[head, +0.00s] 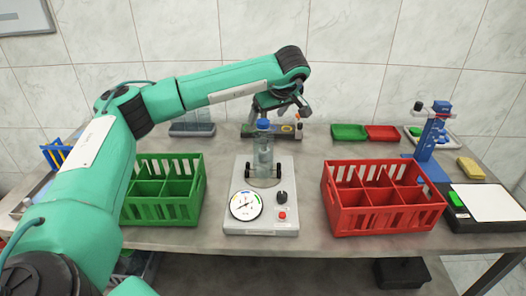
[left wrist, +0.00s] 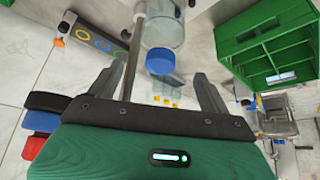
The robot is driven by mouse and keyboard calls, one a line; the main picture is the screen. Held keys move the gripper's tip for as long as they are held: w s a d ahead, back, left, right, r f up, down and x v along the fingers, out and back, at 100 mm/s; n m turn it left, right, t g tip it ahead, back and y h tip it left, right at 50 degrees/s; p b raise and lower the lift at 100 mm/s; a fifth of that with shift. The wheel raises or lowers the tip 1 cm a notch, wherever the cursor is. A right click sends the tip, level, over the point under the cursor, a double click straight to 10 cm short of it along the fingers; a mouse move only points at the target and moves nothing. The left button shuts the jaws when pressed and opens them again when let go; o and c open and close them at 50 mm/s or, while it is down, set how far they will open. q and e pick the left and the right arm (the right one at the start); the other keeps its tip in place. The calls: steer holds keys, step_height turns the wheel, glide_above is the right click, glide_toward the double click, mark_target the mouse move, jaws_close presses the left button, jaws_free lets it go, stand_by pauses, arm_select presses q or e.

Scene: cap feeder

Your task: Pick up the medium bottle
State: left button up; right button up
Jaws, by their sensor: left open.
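A clear bottle with a blue cap (head: 263,150) stands upright on a white device (head: 240,180) with a dial, in the middle of the table. My left gripper (head: 280,104) is open and empty, just above and behind the cap. In the left wrist view the bottle (left wrist: 163,30) and its blue cap lie ahead of the open left gripper (left wrist: 160,75), roughly between the two fingers and apart from them. My right gripper is not in view.
A green crate (head: 160,209) stands left of the device and a red crate (head: 388,222) right of it, both apparently empty. Small green (head: 348,132) and red trays (head: 382,133) lie behind. A blue stand (head: 430,135) and a yellow sponge (head: 470,168) are at the right.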

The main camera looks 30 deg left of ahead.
mark_target(264, 121)
arm_select(q)
steer(key=shift+x, duration=1.1)
steer(key=p+x, duration=0.1)
steer(key=x, duration=0.3)
steer(key=shift+a+f, duration=0.2)
steer(key=shift+f, duration=0.15)
jaws_close()
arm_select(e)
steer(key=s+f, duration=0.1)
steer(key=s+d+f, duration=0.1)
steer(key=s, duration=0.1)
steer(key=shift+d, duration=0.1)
arm_select(q)
steer(key=shift+w+r, duration=0.1)
